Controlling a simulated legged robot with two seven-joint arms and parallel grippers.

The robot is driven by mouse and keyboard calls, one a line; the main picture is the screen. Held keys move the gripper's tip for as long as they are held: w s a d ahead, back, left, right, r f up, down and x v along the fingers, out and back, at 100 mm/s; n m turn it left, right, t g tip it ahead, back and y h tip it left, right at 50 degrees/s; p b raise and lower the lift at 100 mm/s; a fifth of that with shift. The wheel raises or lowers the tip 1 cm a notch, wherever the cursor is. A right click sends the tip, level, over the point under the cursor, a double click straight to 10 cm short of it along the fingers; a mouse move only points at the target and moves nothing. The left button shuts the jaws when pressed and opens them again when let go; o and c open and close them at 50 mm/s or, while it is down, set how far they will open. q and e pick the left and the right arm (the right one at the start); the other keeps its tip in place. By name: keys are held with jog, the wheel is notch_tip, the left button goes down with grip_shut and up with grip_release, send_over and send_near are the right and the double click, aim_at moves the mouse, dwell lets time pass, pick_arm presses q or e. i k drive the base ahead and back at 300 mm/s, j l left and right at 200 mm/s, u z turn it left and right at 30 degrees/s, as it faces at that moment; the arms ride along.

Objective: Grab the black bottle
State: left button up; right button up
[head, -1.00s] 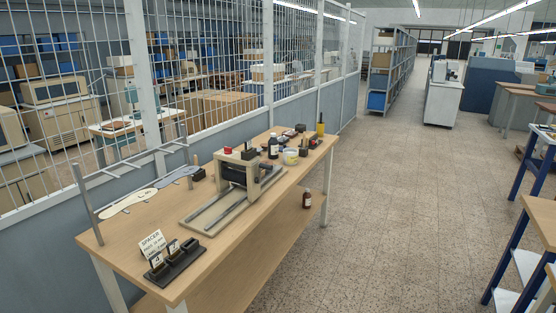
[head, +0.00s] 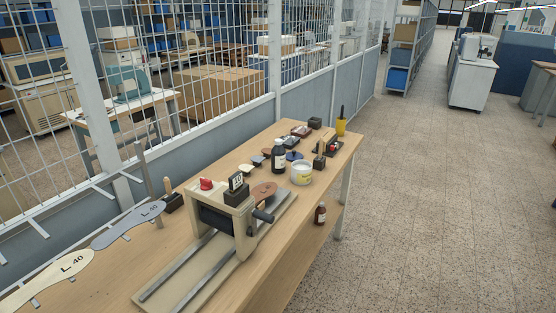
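A black bottle (head: 278,157) with a white label stands upright on the wooden workbench (head: 262,279), behind the stamping press (head: 226,216) and left of a white-and-yellow tub (head: 301,173). A smaller dark brown bottle (head: 320,214) with a pale label stands on the bench's lower shelf, at the right side. Neither of my grippers shows in the head view.
Small dark blocks and pads lie around the black bottle, with a yellow cup (head: 341,126) at the bench's far end. The tiled floor (head: 430,200) right of the bench is clear.

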aim_at(278, 153)
jog(key=u, duration=0.35)
jog(key=i+l+u, duration=0.15)
jog(key=l+u, duration=0.15)
jog(key=u, duration=0.15)
jog(key=i+l+u, duration=0.1)
jog(key=l+u, duration=0.75)
jog(key=i+j, duration=0.05)
